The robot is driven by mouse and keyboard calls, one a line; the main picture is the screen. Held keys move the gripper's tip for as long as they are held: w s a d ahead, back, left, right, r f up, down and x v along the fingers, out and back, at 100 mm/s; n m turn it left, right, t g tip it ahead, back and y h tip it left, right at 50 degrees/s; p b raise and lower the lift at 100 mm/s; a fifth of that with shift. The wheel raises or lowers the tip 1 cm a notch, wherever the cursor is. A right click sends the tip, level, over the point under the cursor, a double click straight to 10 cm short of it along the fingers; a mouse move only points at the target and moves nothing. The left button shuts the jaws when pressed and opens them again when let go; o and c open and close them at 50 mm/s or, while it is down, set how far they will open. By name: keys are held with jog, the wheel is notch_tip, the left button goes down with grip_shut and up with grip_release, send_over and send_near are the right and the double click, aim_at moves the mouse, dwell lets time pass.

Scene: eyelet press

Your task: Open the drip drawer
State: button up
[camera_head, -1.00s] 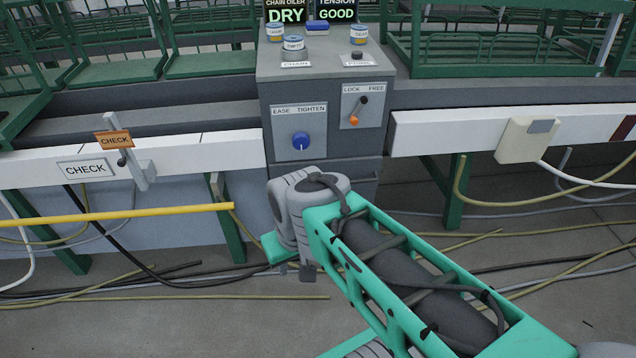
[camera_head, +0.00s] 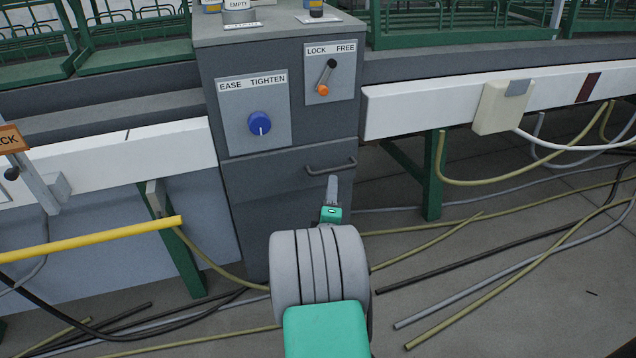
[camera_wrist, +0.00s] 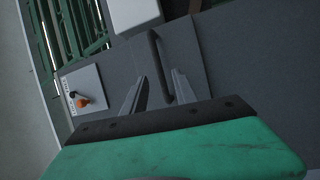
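The drip drawer (camera_head: 262,180) is the grey front below the dial panel of the grey cabinet, and it looks shut. Its dark bar handle (camera_head: 331,168) is near the drawer's upper right. My gripper (camera_head: 332,186) is just below and in front of the handle in the head view. In the wrist view my gripper (camera_wrist: 158,92) is open, with its two grey fingers apart. The handle (camera_wrist: 158,62) runs between the fingers' lines there, its near end close to the fingertips. I cannot tell whether the fingers touch it.
White rails (camera_head: 420,108) flank the cabinet. A yellow bar (camera_head: 90,238) is at left. Several hoses lie on the floor.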

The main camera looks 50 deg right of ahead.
aim_at(333, 170)
jog(key=shift+n, duration=0.3)
jog(key=p+x, duration=0.1)
jog(key=x, duration=0.6)
jog(key=shift+w+d+r+p, duration=0.1)
jog(key=shift+d+p, duration=0.1)
jog(key=shift+p, duration=0.15)
grip_shut()
dwell(0.9)
